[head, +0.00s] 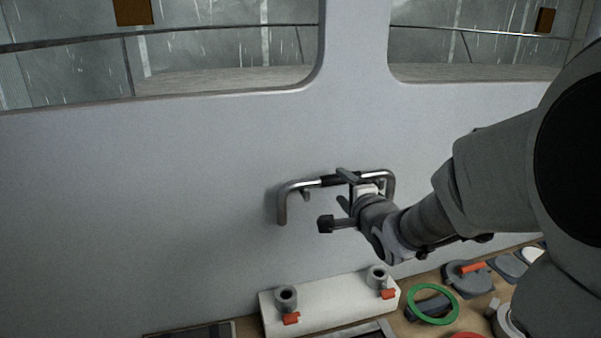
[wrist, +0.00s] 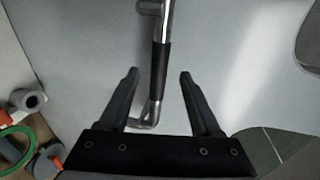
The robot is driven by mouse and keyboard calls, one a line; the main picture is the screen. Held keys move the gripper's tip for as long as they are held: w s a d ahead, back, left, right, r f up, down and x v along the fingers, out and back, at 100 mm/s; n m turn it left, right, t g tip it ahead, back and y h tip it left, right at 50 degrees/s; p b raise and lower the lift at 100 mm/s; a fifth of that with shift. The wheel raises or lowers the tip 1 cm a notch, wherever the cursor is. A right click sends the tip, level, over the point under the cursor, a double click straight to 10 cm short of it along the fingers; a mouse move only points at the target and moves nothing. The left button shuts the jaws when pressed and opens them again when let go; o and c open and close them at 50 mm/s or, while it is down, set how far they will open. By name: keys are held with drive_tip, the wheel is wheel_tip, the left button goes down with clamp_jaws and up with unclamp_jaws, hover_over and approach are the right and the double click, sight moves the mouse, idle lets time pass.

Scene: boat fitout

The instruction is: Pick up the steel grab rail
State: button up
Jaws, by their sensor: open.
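The steel grab rail (head: 300,184) is a bent metal bar with a dark grip section, against the pale wall in the head view. In the wrist view the rail (wrist: 163,62) runs up and down the picture, its dark grip a little beyond and between the fingertips. My gripper (head: 343,196) is at the rail's right half in the head view and hides part of it. In the wrist view my gripper (wrist: 160,75) is open, one finger on each side of the rail, with gaps to both fingers. I cannot tell the depth between fingertips and bar.
Below the rail, a white block (head: 330,305) with two grey fittings and orange levers stands on the bench. A green ring (head: 433,321) and several round fittings lie to its right. Two windows are cut in the wall (head: 150,180) above. The wall left of the rail is bare.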

sight(338, 181)
drive_tip(key=shift+p+x, duration=0.45)
drive_tip(key=shift+x, duration=2.7)
drive_tip(key=shift+d, duration=0.2)
clamp_jaws()
